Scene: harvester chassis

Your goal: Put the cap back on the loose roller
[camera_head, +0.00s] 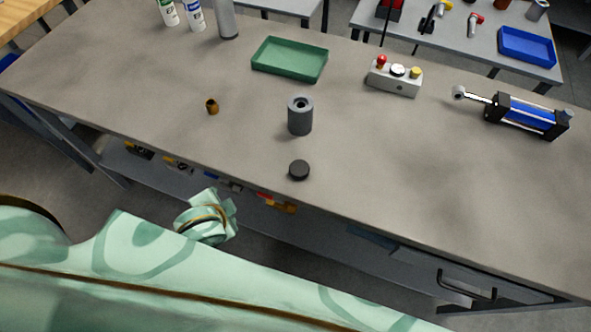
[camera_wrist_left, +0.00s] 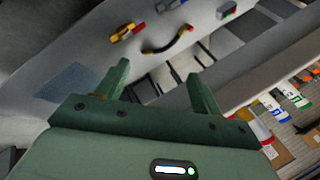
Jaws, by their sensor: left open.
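The loose roller (camera_head: 300,118), a dark grey cylinder with a hole in its top, stands upright near the middle of the bench. The cap (camera_head: 299,171), a small black disc, lies flat on the bench close to the front edge, apart from the roller. In the left wrist view my left gripper (camera_wrist_left: 158,74) is open, with nothing between its two green fingers. The roller and cap do not show in that view. A green part of my arm (camera_head: 208,216) shows below the bench edge in the head view. My right gripper is not in view.
On the bench (camera_head: 430,180) are a small brass bushing (camera_head: 212,106), a green tray (camera_head: 289,60), a button box (camera_head: 395,78) and a blue-and-black cylinder (camera_head: 525,115). Bottles stand at the back left. The bench front edge lies close to the cap; the right front surface is clear.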

